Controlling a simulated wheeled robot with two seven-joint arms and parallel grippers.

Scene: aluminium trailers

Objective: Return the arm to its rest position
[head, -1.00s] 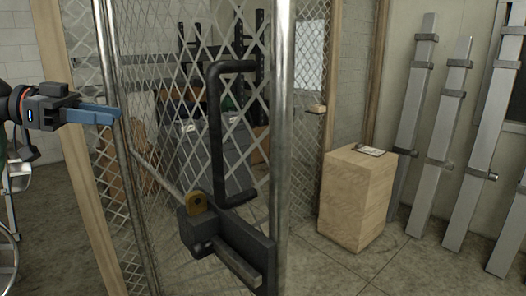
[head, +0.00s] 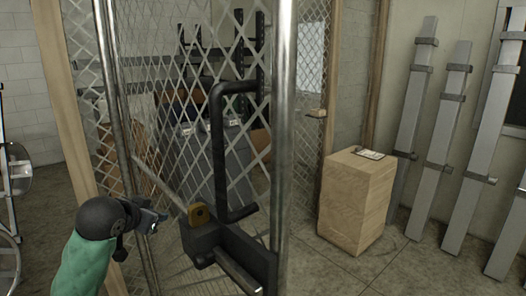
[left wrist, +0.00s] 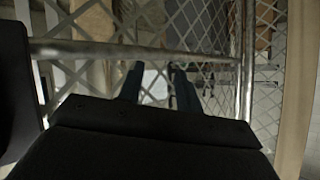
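My left arm in its green sleeve comes up from the lower left of the head view. My left gripper (head: 153,217) is beside the mesh gate, left of its latch, and points away from me. The left wrist view shows its two blue fingers (left wrist: 158,82) apart, with nothing visible between them. My right arm and gripper are not in view.
The wire mesh gate (head: 283,120) has a black handle (head: 217,140) and a latch box with a brass piece (head: 199,213). Floor shows between gate and block.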

